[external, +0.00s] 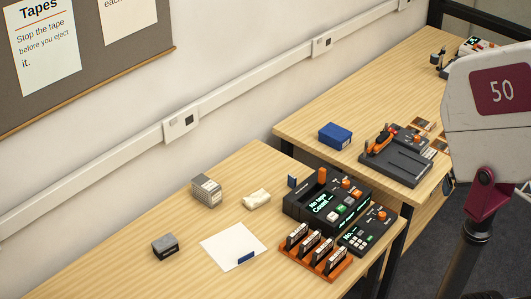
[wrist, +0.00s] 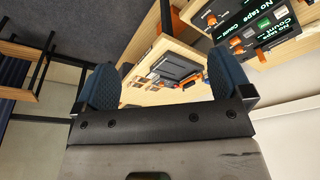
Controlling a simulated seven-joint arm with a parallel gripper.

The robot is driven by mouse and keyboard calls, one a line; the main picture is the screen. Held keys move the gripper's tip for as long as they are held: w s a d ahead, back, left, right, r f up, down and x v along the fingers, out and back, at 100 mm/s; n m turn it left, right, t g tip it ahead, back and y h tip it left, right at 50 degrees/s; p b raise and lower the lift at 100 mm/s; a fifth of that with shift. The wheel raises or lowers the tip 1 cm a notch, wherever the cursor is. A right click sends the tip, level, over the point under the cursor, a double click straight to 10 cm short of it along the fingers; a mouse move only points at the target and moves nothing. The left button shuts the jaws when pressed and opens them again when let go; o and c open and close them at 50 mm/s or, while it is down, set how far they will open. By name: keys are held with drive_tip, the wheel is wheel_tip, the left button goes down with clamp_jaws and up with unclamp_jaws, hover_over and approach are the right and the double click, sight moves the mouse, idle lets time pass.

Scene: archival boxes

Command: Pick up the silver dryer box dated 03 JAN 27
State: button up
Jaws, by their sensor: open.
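A silver-grey box (external: 206,192) with a patterned side stands on the near wooden table, left of a crumpled cream cloth. A smaller, darker grey box (external: 165,246) sits nearer the left front edge. Any dates on them are too small to read, so I cannot tell which is dated 03 JAN 27. My gripper (wrist: 160,82) shows in the wrist view with its two blue fingers wide apart and nothing between them. It is out of sight in the external view, where only my arm shows at the right. Neither grey box can be made out in the wrist view.
The near table holds a white sheet (external: 234,247) with a blue item, the cream cloth (external: 257,199), a black console (external: 327,204), a keypad unit (external: 368,232) and an orange rack (external: 315,252). The far table has a blue box (external: 335,136) and a grey machine (external: 396,156).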

drive_tip(key=w+a+f+n+t+y, duration=0.2)
drive_tip(key=w+a, duration=1.2)
drive_tip(key=a, duration=0.1)
drive_tip(key=w+a+f+n+t+y, duration=0.2)
drive_tip(key=w+a, duration=1.2)
drive_tip(key=n+t+y, duration=0.3)
drive_tip(key=t, duration=0.1)
approach(208, 184)
drive_tip(key=w, duration=0.1)
drive_tip(key=shift+w+a+f, duration=0.15)
drive_tip(key=shift+a+f, duration=0.1)
drive_tip(key=shift+a, duration=0.2)
drive_tip(key=shift+w, duration=0.1)
drive_tip(key=shift+x, duration=1.2)
drive_tip(key=shift+f, duration=0.1)
